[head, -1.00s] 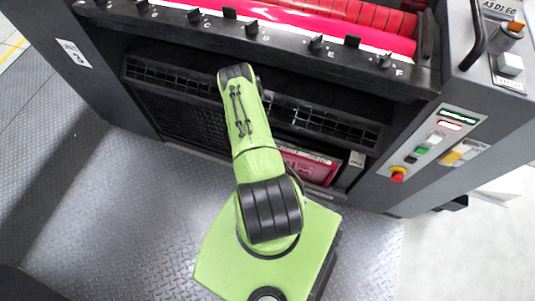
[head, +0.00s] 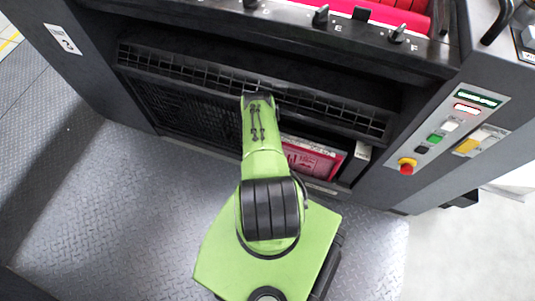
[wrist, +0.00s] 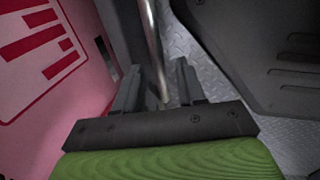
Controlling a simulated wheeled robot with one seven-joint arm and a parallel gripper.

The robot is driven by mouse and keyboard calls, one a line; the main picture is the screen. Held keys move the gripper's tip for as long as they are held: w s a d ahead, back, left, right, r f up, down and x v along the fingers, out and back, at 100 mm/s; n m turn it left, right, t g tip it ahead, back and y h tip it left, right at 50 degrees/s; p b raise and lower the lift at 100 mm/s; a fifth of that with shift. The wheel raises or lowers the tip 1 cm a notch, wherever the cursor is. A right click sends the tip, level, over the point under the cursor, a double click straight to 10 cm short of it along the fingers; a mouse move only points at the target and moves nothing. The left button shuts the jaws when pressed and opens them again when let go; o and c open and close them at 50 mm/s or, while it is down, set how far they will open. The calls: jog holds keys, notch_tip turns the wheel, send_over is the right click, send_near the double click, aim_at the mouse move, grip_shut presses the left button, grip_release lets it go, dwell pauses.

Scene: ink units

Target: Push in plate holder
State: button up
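A pink and red plate (head: 308,160) shows in the lower opening of the dark machine in the head view, right of my green arm. In the wrist view, a pink panel (wrist: 45,60) with dark red stripes fills the left side. A shiny metal rod (wrist: 152,45) runs down from the top middle of the wrist view. My gripper (wrist: 158,75) has its two dark fingers apart, with the rod showing in the gap between them. I cannot tell whether the rod lies between the fingers or beyond them. My arm hides the gripper in the head view.
A control panel (head: 440,132) with a red stop button (head: 407,168) is on the machine's right post. A ledge with knobs (head: 320,17) overhangs the opening, with a slatted grille (head: 200,70) below it. The patterned metal floor (head: 110,210) at the left is clear.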

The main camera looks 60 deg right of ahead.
jog(key=shift+r, duration=0.1)
jog(key=shift+c, duration=0.3)
grip_shut()
